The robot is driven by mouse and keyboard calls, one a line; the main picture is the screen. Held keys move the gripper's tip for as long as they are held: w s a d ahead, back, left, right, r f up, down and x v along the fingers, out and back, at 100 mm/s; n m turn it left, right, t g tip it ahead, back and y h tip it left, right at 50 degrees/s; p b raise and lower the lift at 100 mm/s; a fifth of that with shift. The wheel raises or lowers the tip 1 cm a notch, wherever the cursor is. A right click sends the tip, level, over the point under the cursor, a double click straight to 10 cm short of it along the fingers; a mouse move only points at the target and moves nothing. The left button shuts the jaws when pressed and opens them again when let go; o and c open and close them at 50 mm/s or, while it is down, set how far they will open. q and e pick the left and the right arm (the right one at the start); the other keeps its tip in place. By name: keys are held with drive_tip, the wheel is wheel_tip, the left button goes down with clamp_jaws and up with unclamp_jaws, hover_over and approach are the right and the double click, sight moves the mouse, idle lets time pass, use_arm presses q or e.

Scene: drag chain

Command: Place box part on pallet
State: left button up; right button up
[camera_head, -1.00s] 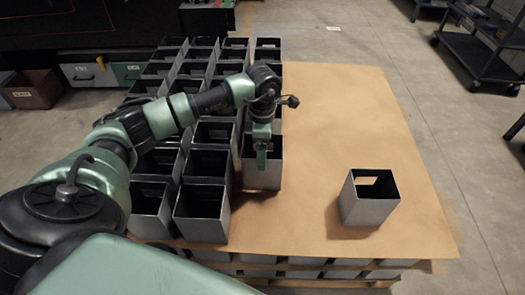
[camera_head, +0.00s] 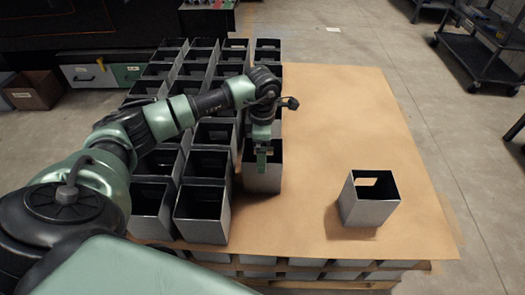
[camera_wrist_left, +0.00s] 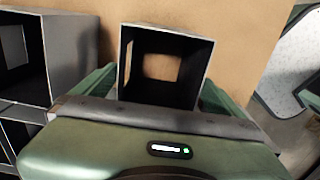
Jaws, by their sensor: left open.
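Grey open-topped box parts stand in rows on the left half of the pallet (camera_head: 330,120), whose top is a brown sheet. One box part (camera_head: 262,178) stands at the right edge of the rows, directly under my left gripper (camera_head: 262,158). In the left wrist view that box part (camera_wrist_left: 163,65) sits between the two green fingers. My left gripper is open, with its fingers at the box's upper rim; contact cannot be told. Another box part (camera_head: 369,200) stands alone at the front right of the pallet. My right gripper is not in view.
Neighbouring box parts (camera_head: 202,213) stand close to the left of the gripper. The right half of the pallet is mostly bare. A dark cart (camera_head: 485,50) stands on the floor at the back right. A brown bin (camera_head: 33,90) is at the far left.

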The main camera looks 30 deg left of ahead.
use_arm(q)
wheel_tip(320, 180, up, 11)
drive_tip(key=p, duration=0.1)
drive_tip(key=shift+r, duration=0.15)
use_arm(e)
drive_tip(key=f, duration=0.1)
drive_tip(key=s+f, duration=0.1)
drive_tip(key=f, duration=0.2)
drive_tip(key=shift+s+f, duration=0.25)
